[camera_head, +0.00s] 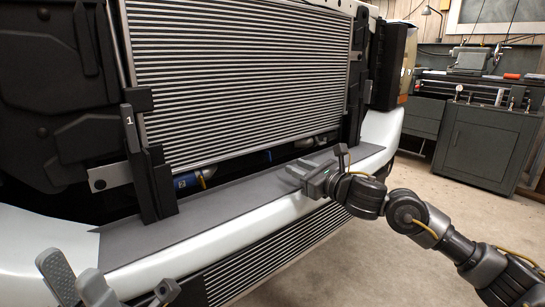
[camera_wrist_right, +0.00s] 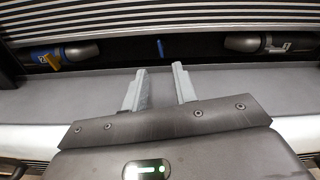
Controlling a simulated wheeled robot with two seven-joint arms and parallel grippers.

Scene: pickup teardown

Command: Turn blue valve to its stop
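A blue fitting with a yellow lever (camera_wrist_right: 53,61) sits in the dark gap under the grille, at the left of the right wrist view. It also shows in the head view as a blue part (camera_head: 187,181). A small upright blue piece (camera_wrist_right: 160,48) stands mid-gap; I cannot tell which blue part is the valve. My right gripper (camera_head: 300,174) is over the grey ledge; its fingers (camera_wrist_right: 160,88) are apart and empty, short of the upright blue piece. My left gripper (camera_head: 75,281) is at the bottom left, fingers apart and empty, away from the blue parts.
The large slatted radiator (camera_head: 240,75) rises behind the grey ledge (camera_head: 240,195). A black post (camera_head: 148,165) marked 1 stands at the left. Another fitting (camera_wrist_right: 272,43) labelled 2 is at the right of the gap. A grey workbench (camera_head: 485,140) stands farther right.

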